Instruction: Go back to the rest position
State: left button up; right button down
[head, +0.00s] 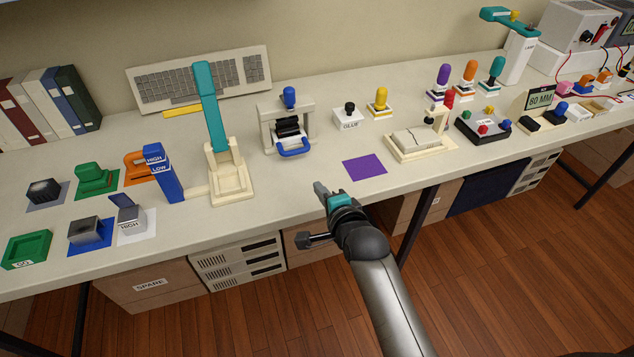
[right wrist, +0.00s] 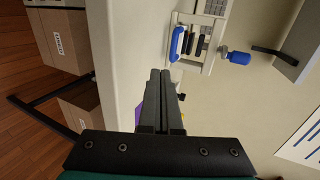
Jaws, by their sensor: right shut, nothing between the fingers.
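My right gripper (head: 320,189) is at the front edge of the long workbench (head: 300,190), just in front of the purple square mat (head: 364,167). It is shut and empty; its two dark fingers (right wrist: 160,100) lie together in the right wrist view. The mat is bare in the head view and mostly hidden behind the fingers in the right wrist view. My left gripper is in neither view.
A cream press with a teal lever (head: 210,105) stands left of the gripper. A cream frame with a blue handle (head: 288,125) is behind it. A cream fixture (head: 420,145) stands to the right. Boxes (head: 150,285) sit under the bench; the wooden floor in front is clear.

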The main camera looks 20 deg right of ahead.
jog(key=shift+s, duration=0.15)
dwell(0.4)
jog(key=s+d+f+n+g, duration=0.15)
jog(key=s+n+g, duration=0.85)
jog(key=s+n, duration=1.3)
jog(key=s+f+m+g, duration=0.1)
jog(key=s+f+m, duration=0.15)
jog(key=f, duration=0.95)
jog(key=s+f+m, duration=0.1)
jog(key=s+f, duration=0.3)
jog(key=f, duration=0.8)
jog(key=s+d+f+g, duration=0.1)
jog(key=s+d+f, duration=0.1)
jog(key=s+f, duration=1)
jog(key=s, duration=0.3)
jog(key=shift+f+g+h, duration=0.3)
jog(key=shift+h, duration=0.1)
jog(key=shift+d, duration=0.1)
jog(key=shift+w, duration=0.1)
